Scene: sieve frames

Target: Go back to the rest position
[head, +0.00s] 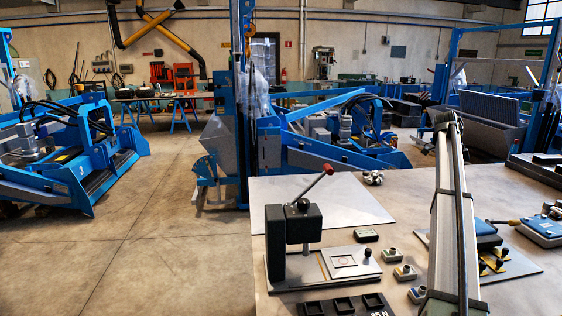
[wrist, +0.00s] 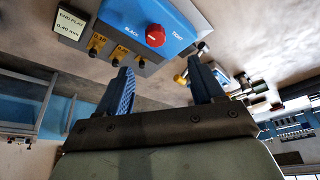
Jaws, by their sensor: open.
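My gripper (wrist: 160,66) shows in the wrist view, its two blue fingers spread wide apart with nothing between them. Beyond the fingertips is a blue box (wrist: 160,28) with a red knob (wrist: 155,36), apart from the fingers. My grey arm link rises across the right of the head view, and I cannot make out the gripper there.
The bench (head: 408,189) carries a black press (head: 293,232) with a red-tipped lever, several small grey blocks, black trays (head: 343,305) at the front, and a blue device (head: 540,231) at right. A flat grey sheet (head: 325,205) lies at the back left.

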